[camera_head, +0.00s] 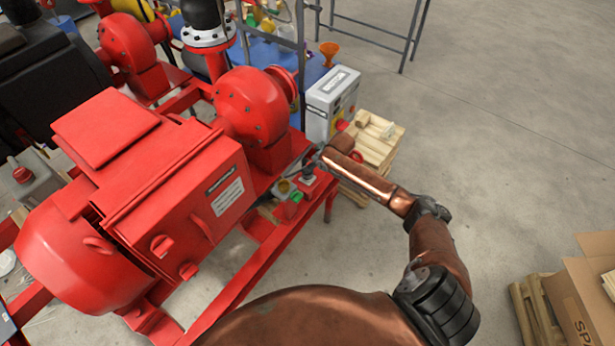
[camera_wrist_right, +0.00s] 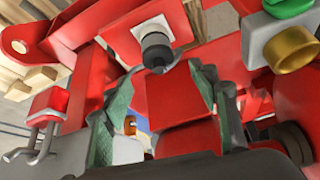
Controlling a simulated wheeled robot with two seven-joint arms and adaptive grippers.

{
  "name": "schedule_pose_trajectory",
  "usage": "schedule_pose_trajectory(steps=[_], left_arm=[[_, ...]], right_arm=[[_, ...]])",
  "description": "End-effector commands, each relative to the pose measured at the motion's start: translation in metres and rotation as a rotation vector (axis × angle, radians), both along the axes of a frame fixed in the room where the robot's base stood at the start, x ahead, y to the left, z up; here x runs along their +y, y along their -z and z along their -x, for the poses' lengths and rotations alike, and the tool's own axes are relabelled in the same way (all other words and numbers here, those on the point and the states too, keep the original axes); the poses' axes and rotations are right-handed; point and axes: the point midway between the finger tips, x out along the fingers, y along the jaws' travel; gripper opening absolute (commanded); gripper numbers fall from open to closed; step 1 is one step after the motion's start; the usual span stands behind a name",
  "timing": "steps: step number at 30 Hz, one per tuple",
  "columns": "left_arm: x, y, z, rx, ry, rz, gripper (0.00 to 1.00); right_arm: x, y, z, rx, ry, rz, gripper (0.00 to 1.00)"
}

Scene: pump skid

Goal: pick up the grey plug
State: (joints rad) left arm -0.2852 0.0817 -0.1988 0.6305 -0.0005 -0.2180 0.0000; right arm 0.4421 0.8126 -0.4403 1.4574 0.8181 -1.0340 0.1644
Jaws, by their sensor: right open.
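A small plug (camera_wrist_right: 155,48), grey with a dark end, stands on a white square plate on the red skid in the right wrist view. In the head view the plug (camera_head: 307,176) is small, just below my right gripper (camera_head: 313,163). In the right wrist view my right gripper (camera_wrist_right: 160,72) is open, its two green-padded fingers spread wide. The plug shows between and just beyond the fingertips; I cannot tell whether they touch it. My left gripper is not in view.
A brass ring (camera_wrist_right: 292,48) and a green part (camera_wrist_right: 287,7) sit close beside the right finger. The red pump housing (camera_head: 255,110) rises left of the gripper. A grey box (camera_head: 332,100) and a wooden pallet (camera_head: 372,140) stand behind. Open floor (camera_head: 500,150) lies to the right.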

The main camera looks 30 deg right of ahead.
Motion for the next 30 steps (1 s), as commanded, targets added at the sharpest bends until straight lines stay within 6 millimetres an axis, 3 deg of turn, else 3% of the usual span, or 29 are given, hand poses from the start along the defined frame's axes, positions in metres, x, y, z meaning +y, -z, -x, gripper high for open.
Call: schedule_pose_trajectory(steps=[9,15,25,30], left_arm=[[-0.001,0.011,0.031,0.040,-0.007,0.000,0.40],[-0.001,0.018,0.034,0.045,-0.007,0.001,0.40],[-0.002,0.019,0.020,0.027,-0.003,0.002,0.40],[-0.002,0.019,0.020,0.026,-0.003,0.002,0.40]], right_arm=[[0.003,0.034,-0.016,0.002,0.001,-0.001,0.54],[0.005,0.059,-0.030,0.002,0.002,-0.003,0.54],[0.005,0.064,-0.034,-0.001,0.000,0.000,0.54],[0.004,0.064,-0.033,-0.001,0.000,0.000,0.43]])
